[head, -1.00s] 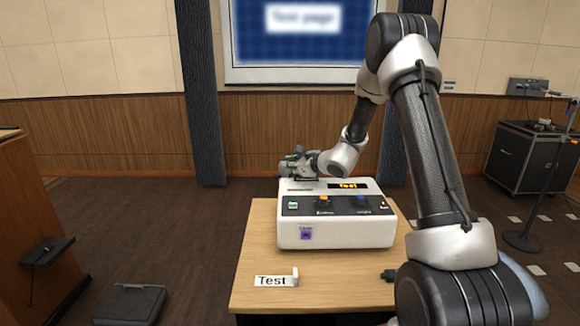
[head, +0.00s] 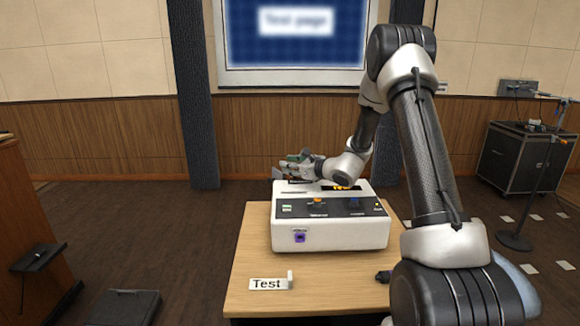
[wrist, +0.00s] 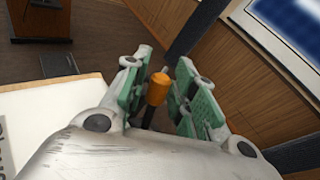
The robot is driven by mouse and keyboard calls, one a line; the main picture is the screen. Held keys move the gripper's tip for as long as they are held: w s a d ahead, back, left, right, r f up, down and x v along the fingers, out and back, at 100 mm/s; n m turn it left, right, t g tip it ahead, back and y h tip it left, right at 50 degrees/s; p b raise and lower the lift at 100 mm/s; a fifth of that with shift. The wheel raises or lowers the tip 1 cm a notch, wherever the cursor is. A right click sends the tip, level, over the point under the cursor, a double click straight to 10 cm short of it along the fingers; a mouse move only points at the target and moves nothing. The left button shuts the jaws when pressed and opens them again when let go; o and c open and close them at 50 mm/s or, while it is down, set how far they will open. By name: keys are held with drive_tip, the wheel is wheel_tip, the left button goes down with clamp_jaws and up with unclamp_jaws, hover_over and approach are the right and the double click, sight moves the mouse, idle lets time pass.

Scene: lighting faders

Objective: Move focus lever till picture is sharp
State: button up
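The screen (head: 295,60) on the back wall shows a blurred "Test page" picture. A white projector-like box (head: 340,233) stands on the wooden table. In the wrist view an orange-tipped lever (wrist: 157,88) stands between my gripper's two green fingers (wrist: 158,95). The gap on each side looks narrow, and I see no clear contact. The lever's foot is hidden by my wrist. In the head view my gripper (head: 283,172) is at the far left edge of the box, and that lever cannot be made out there.
The box's dark front panel has a green button (head: 287,209), an orange knob (head: 318,200) and a blue knob (head: 354,201); a purple fitting (head: 299,237) is below. A "Test" sign (head: 268,284) stands at the table's front. The lit display is partly hidden by my arm.

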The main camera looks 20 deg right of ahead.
drive_tip(key=v, duration=1.1)
drive_tip(key=shift+s+d+r, duration=0.1)
drive_tip(key=shift+s+r, duration=0.05)
drive_tip(key=shift+s, duration=0.2)
drive_tip(key=shift+o, duration=1.4)
drive_tip(key=shift+w, duration=0.2)
drive_tip(key=shift+g+h, duration=0.7)
drive_tip(key=shift+g, duration=0.1)
drive_tip(key=w+a, duration=0.2)
drive_tip(key=w, duration=0.1)
drive_tip(key=shift+w+a, duration=0.25)
drive_tip(key=shift+w, duration=0.05)
drive_tip(key=x, duration=0.7)
drive_tip(key=shift+w+f, duration=0.25)
drive_tip(key=shift+w, duration=0.15)
clamp_jaws()
